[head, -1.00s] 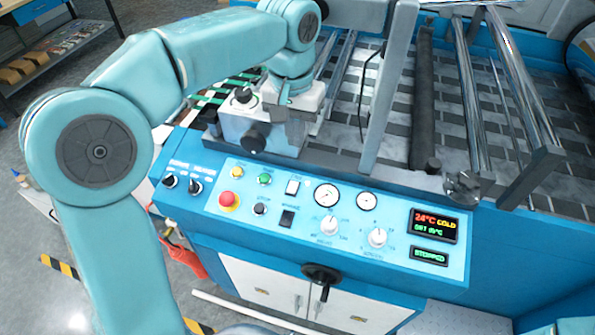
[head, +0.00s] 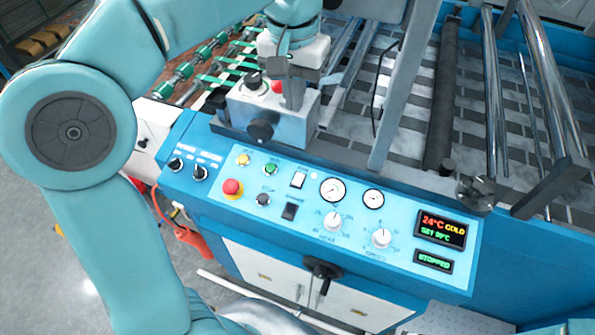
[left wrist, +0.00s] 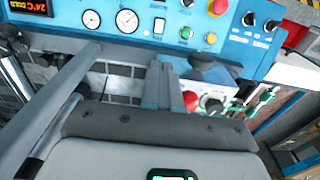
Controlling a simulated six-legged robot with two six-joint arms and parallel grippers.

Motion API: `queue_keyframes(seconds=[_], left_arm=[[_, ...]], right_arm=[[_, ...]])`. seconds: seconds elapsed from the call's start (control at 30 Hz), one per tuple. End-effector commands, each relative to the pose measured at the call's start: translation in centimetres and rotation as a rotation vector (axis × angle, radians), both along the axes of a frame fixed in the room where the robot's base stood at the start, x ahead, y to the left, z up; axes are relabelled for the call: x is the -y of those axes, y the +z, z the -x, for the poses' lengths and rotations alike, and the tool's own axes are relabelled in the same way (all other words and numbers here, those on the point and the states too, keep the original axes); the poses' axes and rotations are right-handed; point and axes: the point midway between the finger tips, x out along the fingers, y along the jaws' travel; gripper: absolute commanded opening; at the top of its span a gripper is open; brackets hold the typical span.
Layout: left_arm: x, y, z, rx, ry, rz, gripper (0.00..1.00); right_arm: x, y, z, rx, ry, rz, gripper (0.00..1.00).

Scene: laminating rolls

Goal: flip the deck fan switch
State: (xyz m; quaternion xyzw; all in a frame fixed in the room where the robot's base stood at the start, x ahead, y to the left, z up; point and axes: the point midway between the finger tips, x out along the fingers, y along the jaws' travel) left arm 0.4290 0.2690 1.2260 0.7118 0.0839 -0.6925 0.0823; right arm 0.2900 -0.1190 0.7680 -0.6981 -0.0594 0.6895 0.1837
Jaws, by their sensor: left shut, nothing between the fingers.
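The white rocker also shows in the left wrist view (left wrist: 158,25). My left gripper (head: 293,100) is shut and empty, pointing down in front of a grey block behind the panel. It is apart from both rockers, and in the left wrist view its fingers (left wrist: 164,75) end short of the panel edge. My right gripper is not in view.
The panel also has a red mushroom button (head: 231,188), yellow and green buttons, dials, gauges and a lit display (head: 441,229) reading 24°C COLD. The grey block (head: 265,118) with black knobs and a grey upright bar (head: 405,90) stand close behind the panel.

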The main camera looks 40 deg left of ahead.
Motion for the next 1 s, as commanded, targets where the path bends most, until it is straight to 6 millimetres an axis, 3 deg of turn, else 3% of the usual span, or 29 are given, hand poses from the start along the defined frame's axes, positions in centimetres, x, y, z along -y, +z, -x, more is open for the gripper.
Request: queue_keyframes(seconds=[0.8,1.0], left_arm=[[-0.1,-17.6,-0.7,-0.007,0.001,0.0,0.0],[-0.1,-21.0,-0.8,-0.006,0.0,0.001,0.0]], right_arm=[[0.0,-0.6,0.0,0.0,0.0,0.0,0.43],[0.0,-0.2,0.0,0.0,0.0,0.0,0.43]])
